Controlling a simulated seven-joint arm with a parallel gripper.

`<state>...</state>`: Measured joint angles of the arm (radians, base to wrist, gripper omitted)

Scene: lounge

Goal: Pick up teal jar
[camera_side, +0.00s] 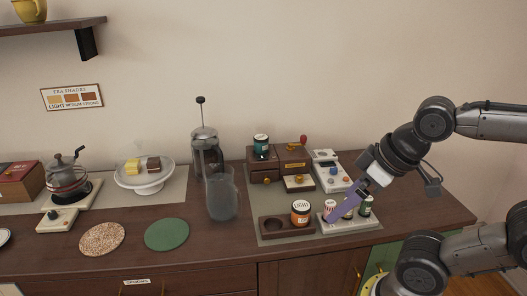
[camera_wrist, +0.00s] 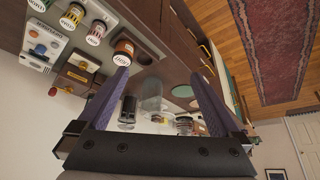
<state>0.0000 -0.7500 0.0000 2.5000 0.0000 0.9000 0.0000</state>
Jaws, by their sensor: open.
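My gripper (camera_side: 332,217) has purple fingers and is in front and to the right of the teal jar, over the white rack of small jars. In the wrist view my gripper (camera_wrist: 158,73) is open, its fingers wide apart with nothing held between them.
An orange jar (camera_side: 301,212) sits in a dark wooden holder, next to small jars in a white rack (camera_side: 352,226). A white device (camera_side: 331,177) stands right of the drawer boxes. A French press (camera_side: 206,158) and glass pitcher (camera_side: 222,199) stand to the left.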

